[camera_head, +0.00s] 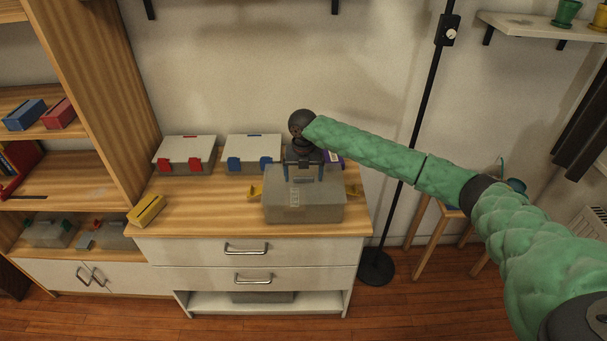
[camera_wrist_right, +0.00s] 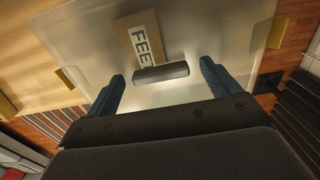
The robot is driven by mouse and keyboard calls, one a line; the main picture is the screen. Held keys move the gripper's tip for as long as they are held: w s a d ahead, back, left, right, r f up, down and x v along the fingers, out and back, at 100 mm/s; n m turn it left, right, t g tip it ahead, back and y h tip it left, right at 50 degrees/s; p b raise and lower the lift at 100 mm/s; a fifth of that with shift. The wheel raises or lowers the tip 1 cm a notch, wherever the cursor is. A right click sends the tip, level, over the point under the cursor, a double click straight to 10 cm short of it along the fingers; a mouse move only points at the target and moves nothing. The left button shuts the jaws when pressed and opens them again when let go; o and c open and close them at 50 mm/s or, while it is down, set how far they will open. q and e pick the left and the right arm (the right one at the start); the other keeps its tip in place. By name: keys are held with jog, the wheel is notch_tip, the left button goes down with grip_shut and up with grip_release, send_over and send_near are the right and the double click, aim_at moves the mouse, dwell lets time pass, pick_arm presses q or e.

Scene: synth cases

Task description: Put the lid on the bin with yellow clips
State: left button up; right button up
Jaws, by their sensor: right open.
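The bin with yellow clips (camera_head: 305,213) stands at the front right of the wooden cabinet top. Its yellow clips stick out at the left (camera_head: 255,191) and right sides. A pale, see-through lid (camera_wrist_right: 75,35) with a dark bar handle (camera_wrist_right: 160,73) shows in the right wrist view; it lies over the bin, but I cannot tell whether it is fully seated. My right gripper (camera_head: 303,173) points down over the bin. Its jaws (camera_wrist_right: 162,80) are open, with one finger on each side of the handle. My left gripper is not in view.
A lidded bin with red clips (camera_head: 186,150) and one with blue clips (camera_head: 254,147) stand behind, left of my right gripper. A yellow box (camera_head: 147,210) lies at the cabinet's front left. A purple item (camera_head: 334,157) is partly hidden behind my gripper. A shelf (camera_head: 85,170) stands left.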

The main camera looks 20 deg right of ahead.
aim_at(303, 177)
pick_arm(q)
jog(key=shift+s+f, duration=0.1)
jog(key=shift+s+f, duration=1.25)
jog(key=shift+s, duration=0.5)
pick_arm(e)
notch_tip(303, 177, up, 6)
jog(key=b, duration=0.3)
jog(key=shift+r, duration=0.15)
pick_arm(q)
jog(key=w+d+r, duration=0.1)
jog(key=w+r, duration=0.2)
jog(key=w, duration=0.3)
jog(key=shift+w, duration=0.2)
pick_arm(e)
jog(key=shift+r, duration=0.75)
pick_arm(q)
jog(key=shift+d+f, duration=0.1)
